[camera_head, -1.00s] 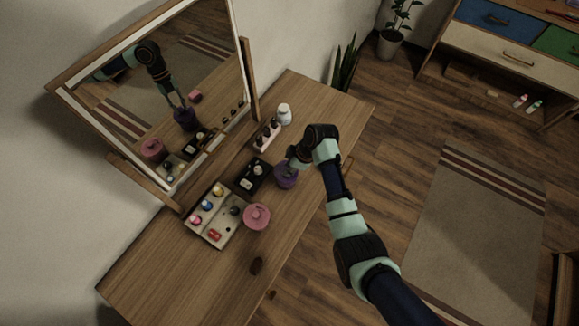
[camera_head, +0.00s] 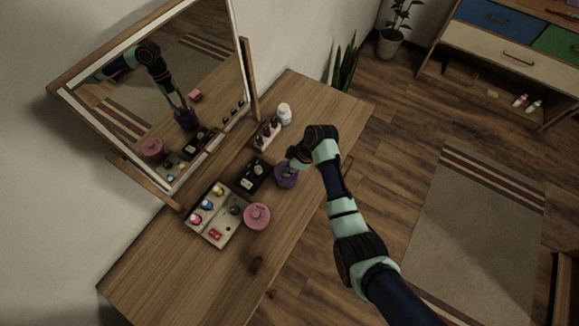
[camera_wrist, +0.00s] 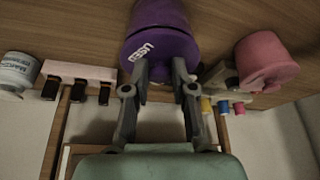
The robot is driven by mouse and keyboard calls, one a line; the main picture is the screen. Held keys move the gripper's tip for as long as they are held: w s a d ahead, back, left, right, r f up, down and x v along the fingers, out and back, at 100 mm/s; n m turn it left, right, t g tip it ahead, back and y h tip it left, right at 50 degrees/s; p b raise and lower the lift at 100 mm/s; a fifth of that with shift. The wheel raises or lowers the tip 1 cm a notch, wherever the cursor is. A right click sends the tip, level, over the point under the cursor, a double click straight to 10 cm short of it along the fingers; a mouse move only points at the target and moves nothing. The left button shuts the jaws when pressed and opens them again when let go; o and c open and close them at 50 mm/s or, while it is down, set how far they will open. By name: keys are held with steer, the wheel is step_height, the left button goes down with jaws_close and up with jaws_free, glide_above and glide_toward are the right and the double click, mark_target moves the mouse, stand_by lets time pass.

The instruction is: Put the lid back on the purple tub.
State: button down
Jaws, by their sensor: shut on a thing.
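The purple tub (camera_head: 286,180) stands on the wooden dresser top beneath my gripper (camera_head: 291,167). In the wrist view, the tub's lighter purple body (camera_wrist: 158,12) shows behind its darker purple lid (camera_wrist: 170,47), which has white lettering reading "USED". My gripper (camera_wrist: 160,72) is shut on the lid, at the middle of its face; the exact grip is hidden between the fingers. The lid lies over the tub's mouth and looks roughly in line with it. I cannot tell whether it sits fully down.
A pink lidded tub (camera_head: 257,216), a divided tray of small items (camera_head: 212,229) and a black box (camera_head: 253,177) stand close by. A rack of dark bottles (camera_head: 267,134) and a white jar (camera_head: 284,114) are behind. A tilting mirror (camera_head: 160,90) borders the dresser.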

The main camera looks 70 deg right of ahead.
steer(key=c, duration=0.9)
jaws_free()
steer(key=o, duration=0.5)
steer(key=shift+r, duration=0.1)
step_height(320, 180, up, 7)
steer(key=p, duration=0.6)
steer(key=shift+p, duration=0.4)
